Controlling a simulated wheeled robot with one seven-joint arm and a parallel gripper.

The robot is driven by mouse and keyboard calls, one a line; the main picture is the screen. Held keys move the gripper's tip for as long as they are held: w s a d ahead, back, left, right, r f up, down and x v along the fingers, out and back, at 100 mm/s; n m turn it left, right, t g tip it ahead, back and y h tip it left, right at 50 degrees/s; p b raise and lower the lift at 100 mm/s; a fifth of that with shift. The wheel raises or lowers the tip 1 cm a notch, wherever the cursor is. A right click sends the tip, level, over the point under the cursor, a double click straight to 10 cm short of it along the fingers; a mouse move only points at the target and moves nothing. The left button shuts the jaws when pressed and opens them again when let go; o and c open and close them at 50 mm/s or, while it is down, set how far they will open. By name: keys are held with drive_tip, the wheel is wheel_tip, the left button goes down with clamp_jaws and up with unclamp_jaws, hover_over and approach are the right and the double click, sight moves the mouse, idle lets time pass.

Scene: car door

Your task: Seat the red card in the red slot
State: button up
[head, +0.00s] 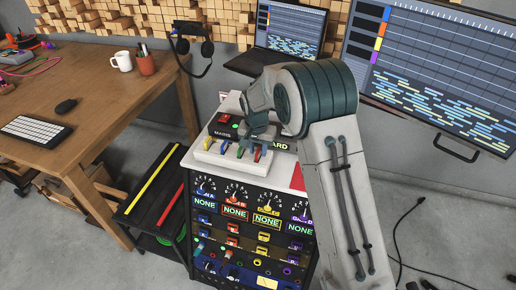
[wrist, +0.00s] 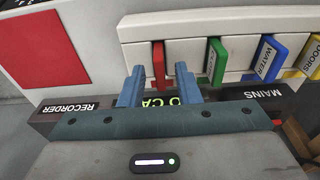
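The red card (wrist: 158,66) stands on edge in a white holder (wrist: 190,28), at the left end of a row of cards in the wrist view. My gripper (wrist: 160,72) is open, with its two blue fingertips on either side of the red card and a visible gap at each side. In the head view my gripper (head: 258,132) is over the holder (head: 228,160) on top of the rack. The rack's front has a red column with a red-framed NONE display (head: 235,212). Which opening there is the red slot is too small to tell.
Green (wrist: 216,60), blue (wrist: 265,58) and yellow (wrist: 304,55) cards stand beside the red one. A flat red patch (wrist: 38,48) lies on the white top nearby. A dark box with a lit display stands close by. A wooden desk (head: 95,100) is at left.

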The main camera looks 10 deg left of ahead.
sight(257, 154)
drive_tip(key=shift+r, duration=0.1)
wheel_tip(257, 154, up, 12)
drive_tip(key=s, duration=0.1)
drive_tip(key=shift+s+r, duration=0.15)
drive_tip(key=shift+s, duration=0.1)
drive_tip(key=s+d+r+n, duration=0.1)
drive_tip(key=s+d+r, duration=0.2)
drive_tip(key=s+d, duration=0.4)
drive_tip(key=s+d+r, duration=0.4)
drive_tip(key=s+d, duration=0.2)
drive_tip(key=d, duration=0.1)
drive_tip(key=s+d+f, duration=0.1)
drive_tip(key=s+d, duration=0.3)
drive_tip(key=s, duration=0.4)
drive_tip(key=s+d+f+n+t, duration=0.1)
drive_tip(key=s+d, duration=0.2)
drive_tip(key=s, duration=0.5)
drive_tip(key=shift+d+f, duration=0.25)
drive_tip(key=shift+d, duration=0.15)
